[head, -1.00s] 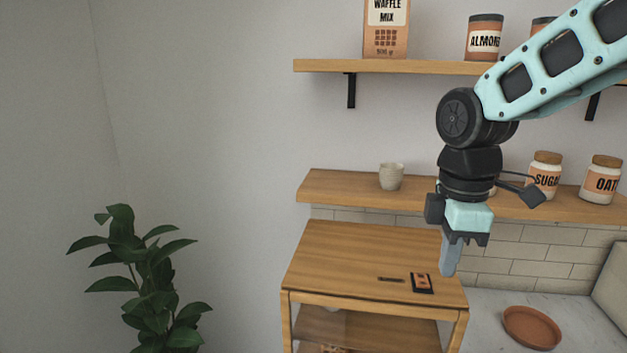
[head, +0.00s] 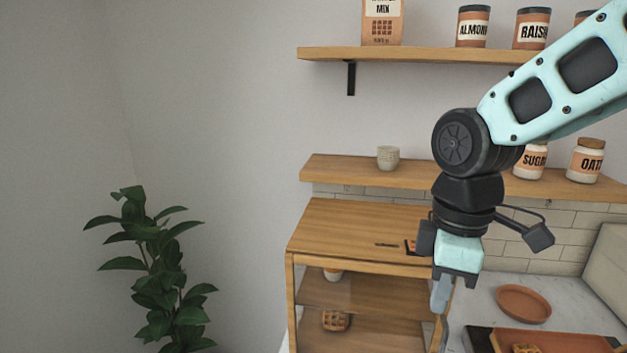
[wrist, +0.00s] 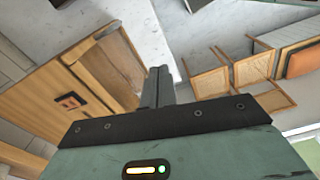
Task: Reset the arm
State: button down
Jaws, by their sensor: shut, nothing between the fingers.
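My gripper (head: 441,292) hangs below my bent arm in the head view, pointing down in front of the right side of the wooden cabinet (head: 350,224). Its fingers are shut with nothing between them. In the wrist view the closed fingers (wrist: 158,86) reach out past the dark gripper mount, with the cabinet (wrist: 80,78) to their left. The gripper partly hides the cabinet's right edge in the head view.
A waffle (head: 336,321) sits inside the cabinet. A round terracotta plate (head: 523,303) and a wooden tray (head: 560,341) are on the counter at right. A cup (head: 388,158) and jars stand on the lower shelf (head: 345,172). A plant (head: 155,270) is at left.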

jog(key=s+a+f+m+b, duration=0.3)
jog(key=s+f+m+b, duration=0.2)
jog(key=s+f+b, duration=0.4)
jog(key=s+f, duration=0.5)
jog(key=shift+f+m, duration=0.35)
jog(key=shift+m, duration=0.05)
